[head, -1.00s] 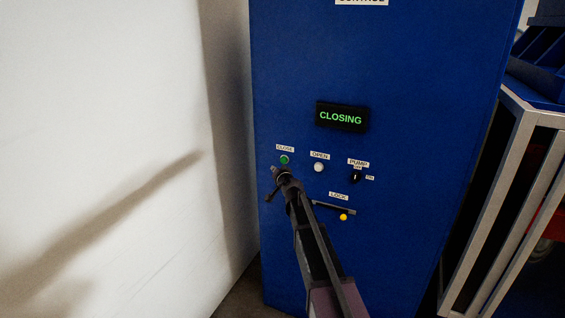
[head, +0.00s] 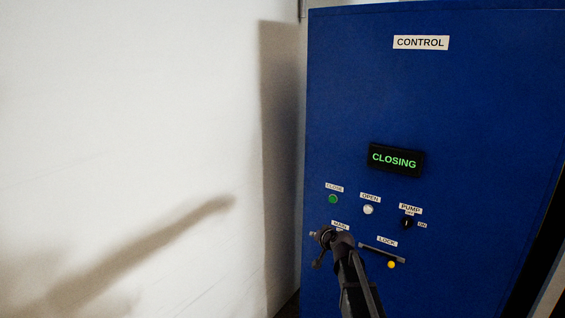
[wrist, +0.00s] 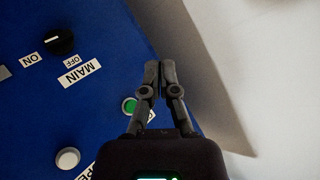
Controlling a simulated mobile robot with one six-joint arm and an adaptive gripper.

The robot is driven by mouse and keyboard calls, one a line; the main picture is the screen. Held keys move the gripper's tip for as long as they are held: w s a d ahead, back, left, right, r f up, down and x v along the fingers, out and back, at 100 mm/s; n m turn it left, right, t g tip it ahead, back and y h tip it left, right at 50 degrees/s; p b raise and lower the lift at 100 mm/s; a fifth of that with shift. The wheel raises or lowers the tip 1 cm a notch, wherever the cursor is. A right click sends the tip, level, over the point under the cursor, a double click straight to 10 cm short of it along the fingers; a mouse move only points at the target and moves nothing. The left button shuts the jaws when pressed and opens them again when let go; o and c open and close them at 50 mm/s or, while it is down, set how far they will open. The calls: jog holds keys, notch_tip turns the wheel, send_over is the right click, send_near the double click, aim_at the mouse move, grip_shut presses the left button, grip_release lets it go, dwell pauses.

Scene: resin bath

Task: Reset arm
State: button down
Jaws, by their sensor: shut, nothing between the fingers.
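My gripper (head: 322,238) is in front of the blue control cabinet (head: 480,110), below and a little left of the green CLOSE button (head: 333,199). Its fingers are shut and empty, with the tips together in the wrist view (wrist: 159,68). The cabinet's display (head: 396,160) reads CLOSING in green. The MAIN label (head: 340,225) is partly covered by my gripper in the head view. The black MAIN knob (wrist: 59,41) shows in the wrist view.
The white OPEN button (head: 368,210), the black PUMP knob (head: 407,223) and the LOCK slot with a yellow knob (head: 391,265) are to the right on the panel. A white wall (head: 140,120) stands close on the left. Shadows fall on it.

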jog(key=s+d+f+g+h, duration=0.1)
jog(key=s+f+g, duration=0.2)
jog(key=s, duration=0.8)
jog(key=s+d+f+n+g+h, duration=0.1)
jog(key=s+f+g, duration=0.3)
jog(key=s, duration=0.8)
jog(key=s+d+f+n+g+h, duration=0.1)
jog(key=s+d+f+g+h, duration=0.1)
jog(key=s, duration=0.9)
jog(key=f+g, duration=0.1)
jog(key=g, duration=0.1)
jog(key=shift+s+d+f+g+h, duration=0.15)
jog(key=shift+d+f+g+h, duration=0.15)
jog(key=shift+g+h, duration=0.1)
jog(key=shift+d, duration=0.1)
